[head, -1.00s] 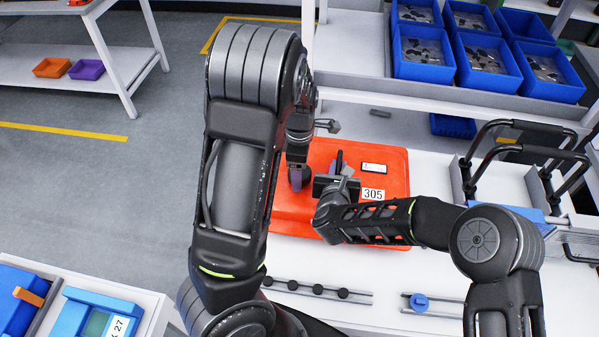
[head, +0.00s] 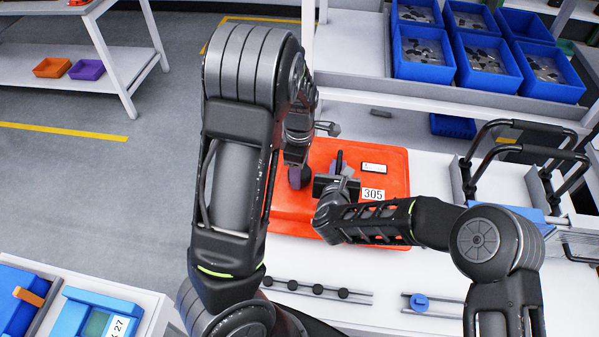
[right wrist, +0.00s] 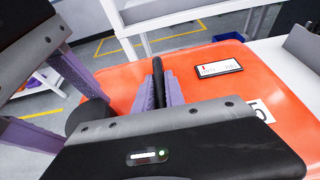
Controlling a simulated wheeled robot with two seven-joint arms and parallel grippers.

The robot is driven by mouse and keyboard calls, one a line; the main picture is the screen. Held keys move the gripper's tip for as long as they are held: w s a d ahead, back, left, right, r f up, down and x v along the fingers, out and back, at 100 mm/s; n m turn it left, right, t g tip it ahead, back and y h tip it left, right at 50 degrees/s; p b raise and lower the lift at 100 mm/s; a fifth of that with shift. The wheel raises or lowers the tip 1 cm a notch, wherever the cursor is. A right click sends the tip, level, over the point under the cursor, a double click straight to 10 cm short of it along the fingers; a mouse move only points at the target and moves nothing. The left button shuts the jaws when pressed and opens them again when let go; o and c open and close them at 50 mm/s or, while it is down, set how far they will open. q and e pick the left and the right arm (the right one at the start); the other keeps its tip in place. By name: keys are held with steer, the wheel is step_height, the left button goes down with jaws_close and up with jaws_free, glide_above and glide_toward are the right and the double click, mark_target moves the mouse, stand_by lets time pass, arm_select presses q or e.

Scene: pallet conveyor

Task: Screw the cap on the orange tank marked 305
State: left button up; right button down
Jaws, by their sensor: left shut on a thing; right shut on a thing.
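The orange tank (head: 393,165) lies on the white table, with a 305 label (head: 373,194) near its right edge. It also shows in the right wrist view (right wrist: 205,95). My right gripper (head: 338,172) is shut on a black bar-like handle (right wrist: 157,70) on the tank; its purple fingers (right wrist: 160,92) flank it. My left gripper (head: 297,172) points down at the tank's left part, shut on a black round cap (right wrist: 86,116). The cap is low over the tank; the spout under it is hidden, so I cannot tell whether they touch.
A rail with several black knobs (head: 318,289) and a holder with a blue knob (head: 419,302) lie in front of the tank. Blue bins of metal parts (head: 424,54) stand behind. Black-handled equipment (head: 530,150) stands at the right. White table (head: 400,265) is bare between tank and rails.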

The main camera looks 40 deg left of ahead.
arm_select(q)
steer(key=m, duration=1.3)
steer(key=shift+m, duration=0.3)
steer(key=o, duration=1.4)
